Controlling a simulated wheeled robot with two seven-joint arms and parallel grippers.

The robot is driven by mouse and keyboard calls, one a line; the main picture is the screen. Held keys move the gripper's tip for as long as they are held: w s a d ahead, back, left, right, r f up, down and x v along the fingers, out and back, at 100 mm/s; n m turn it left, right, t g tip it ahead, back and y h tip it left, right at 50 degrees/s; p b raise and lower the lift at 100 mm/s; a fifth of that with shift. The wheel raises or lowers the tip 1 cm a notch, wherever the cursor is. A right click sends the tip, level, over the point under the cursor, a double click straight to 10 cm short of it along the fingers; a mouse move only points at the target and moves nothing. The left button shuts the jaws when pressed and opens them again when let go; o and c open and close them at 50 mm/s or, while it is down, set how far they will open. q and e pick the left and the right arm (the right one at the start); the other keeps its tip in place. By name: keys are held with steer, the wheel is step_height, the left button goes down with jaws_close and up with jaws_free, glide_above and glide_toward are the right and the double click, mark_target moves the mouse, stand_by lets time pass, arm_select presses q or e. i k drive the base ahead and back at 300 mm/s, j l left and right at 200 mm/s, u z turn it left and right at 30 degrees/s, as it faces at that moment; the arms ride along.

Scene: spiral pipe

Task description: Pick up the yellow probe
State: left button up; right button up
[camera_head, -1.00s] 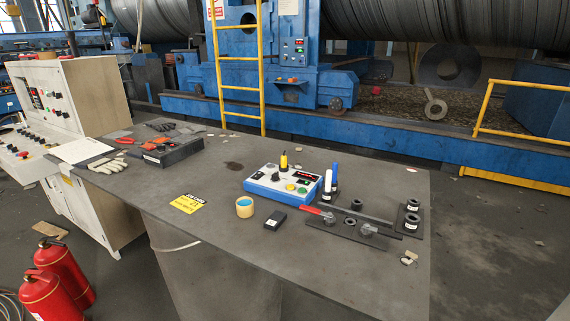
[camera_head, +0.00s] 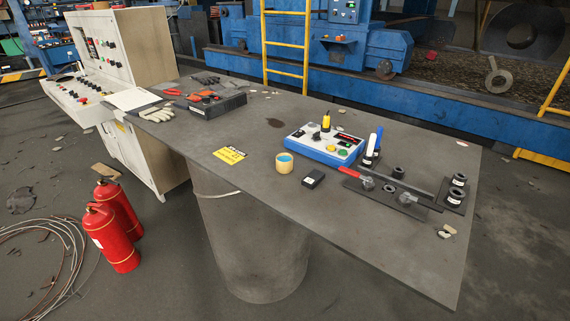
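The yellow probe (camera_head: 326,123) stands upright on the blue and white control box (camera_head: 324,145), near its back edge. It is small, with a dark tip at the top. The box rests on the grey table (camera_head: 262,177), right of its middle. Neither of my grippers shows in the head view.
Right of the box stand a white and a blue marker-like stick (camera_head: 376,146), a plate with black fittings (camera_head: 388,193) and a red-handled tool (camera_head: 355,173). In front are a tape roll (camera_head: 284,164) and black block (camera_head: 313,179). Red extinguishers (camera_head: 112,240) stand on the floor left of the table.

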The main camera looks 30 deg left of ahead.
mark_target(326, 121)
steer(key=i+j+u, duration=0.1)
steer(key=j, duration=0.3)
steer(key=i+j, duration=0.15)
steer(key=j, duration=0.2)
steer(key=i+j+u, duration=0.15)
steer(key=j, duration=0.25)
